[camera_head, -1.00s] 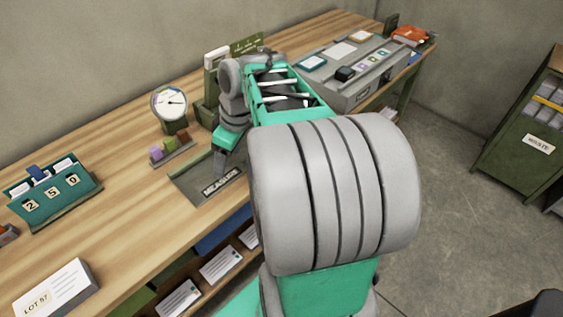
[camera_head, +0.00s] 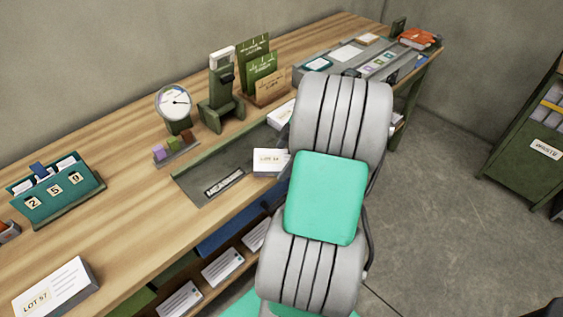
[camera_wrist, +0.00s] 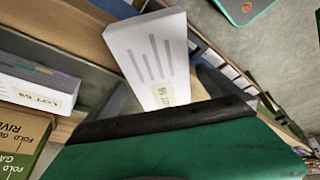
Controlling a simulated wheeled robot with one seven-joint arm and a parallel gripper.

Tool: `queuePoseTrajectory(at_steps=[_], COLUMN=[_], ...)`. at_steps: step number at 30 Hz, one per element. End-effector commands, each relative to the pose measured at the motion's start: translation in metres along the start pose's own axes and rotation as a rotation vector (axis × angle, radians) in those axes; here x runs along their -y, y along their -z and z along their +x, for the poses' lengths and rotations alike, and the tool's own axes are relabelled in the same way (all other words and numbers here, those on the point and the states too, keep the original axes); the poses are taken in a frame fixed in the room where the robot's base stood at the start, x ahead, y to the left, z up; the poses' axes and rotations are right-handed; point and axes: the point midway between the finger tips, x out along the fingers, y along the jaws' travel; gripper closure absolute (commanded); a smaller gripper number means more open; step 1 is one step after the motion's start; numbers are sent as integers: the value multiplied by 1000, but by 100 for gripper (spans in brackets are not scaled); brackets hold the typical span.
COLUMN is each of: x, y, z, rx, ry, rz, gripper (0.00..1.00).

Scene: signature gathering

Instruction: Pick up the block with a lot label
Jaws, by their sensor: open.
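A white block with a lot label (camera_wrist: 152,58) and grey lines on its face fills the middle of the wrist view. My gripper (camera_wrist: 165,80) is open around its near part; I cannot tell if the fingers touch it. Another labelled block (camera_wrist: 36,84) lies to the left. In the head view, one lot block (camera_head: 269,161) sits at the right end of the measuring tray, and another white block (camera_head: 281,116) lies behind it, partly covered by my arm. The LOT 57 block (camera_head: 55,288) lies at the lower left. My arm hides my gripper there.
The dark measuring tray (camera_head: 210,178) lies mid-bench, with a dial gauge (camera_head: 174,104) and a green stand (camera_head: 220,95) behind. Green cards (camera_head: 262,70) stand near. A teal number holder (camera_head: 56,189) is at left. Shelves with envelopes (camera_head: 222,268) run below. A waste cabinet (camera_head: 525,145) stands right.

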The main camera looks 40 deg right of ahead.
Motion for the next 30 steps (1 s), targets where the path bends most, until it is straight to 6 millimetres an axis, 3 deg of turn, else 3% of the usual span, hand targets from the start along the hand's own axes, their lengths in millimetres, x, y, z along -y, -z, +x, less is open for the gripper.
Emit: queuePoseTrajectory(at_steps=[5,30], x=[0,0], y=[0,0], z=[0,-1], rx=[0,0], ry=[0,0], rz=[0,0], gripper=[7,75])
